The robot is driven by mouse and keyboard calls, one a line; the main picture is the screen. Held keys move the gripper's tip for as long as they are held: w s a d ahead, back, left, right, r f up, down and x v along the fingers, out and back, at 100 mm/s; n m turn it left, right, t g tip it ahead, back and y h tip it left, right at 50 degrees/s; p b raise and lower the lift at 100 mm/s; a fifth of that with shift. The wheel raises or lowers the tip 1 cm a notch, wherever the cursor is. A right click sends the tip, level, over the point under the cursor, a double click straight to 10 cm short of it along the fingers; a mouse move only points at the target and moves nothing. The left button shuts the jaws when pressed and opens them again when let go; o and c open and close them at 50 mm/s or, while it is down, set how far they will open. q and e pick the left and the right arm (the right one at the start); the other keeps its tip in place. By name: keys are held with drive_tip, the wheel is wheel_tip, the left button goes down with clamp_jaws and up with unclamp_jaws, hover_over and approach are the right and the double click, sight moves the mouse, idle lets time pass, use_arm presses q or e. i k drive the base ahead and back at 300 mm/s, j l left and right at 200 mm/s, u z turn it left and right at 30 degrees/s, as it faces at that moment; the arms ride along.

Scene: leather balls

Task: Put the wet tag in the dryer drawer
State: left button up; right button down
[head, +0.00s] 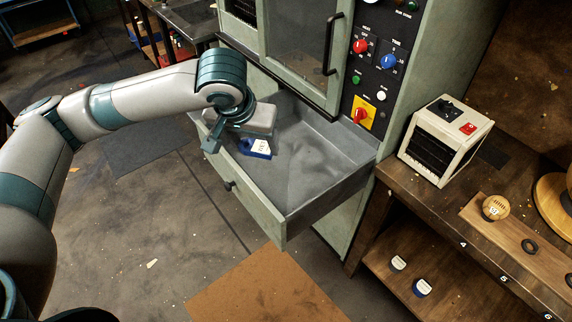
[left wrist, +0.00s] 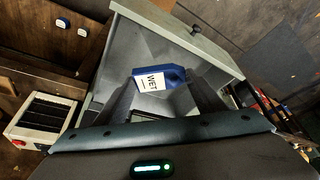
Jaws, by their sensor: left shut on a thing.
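The wet tag (head: 258,148) is a blue block with a white label; the word WET shows on it in the left wrist view (left wrist: 153,79). My left gripper (head: 246,138) is shut on it, between the two dark fingers in the left wrist view (left wrist: 160,90). The dryer drawer (head: 325,195) is pulled out, a grey open bin with a green front and a dark handle. The tag is over the drawer's interior, toward its left side. I cannot tell how high above the floor of the drawer it is. My right gripper is not in view.
The dryer cabinet (head: 400,110) stands behind the drawer, with knobs and a window door. At right, a wooden bench (head: 415,195) holds a small white heater box (head: 445,140) and a ball (head: 495,207).

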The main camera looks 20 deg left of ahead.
sight(281, 169)
drive_tip(key=i+j, duration=0.2)
drive_tip(key=i, duration=0.35)
drive_tip(key=i+j, duration=0.2)
drive_tip(key=i, duration=0.35)
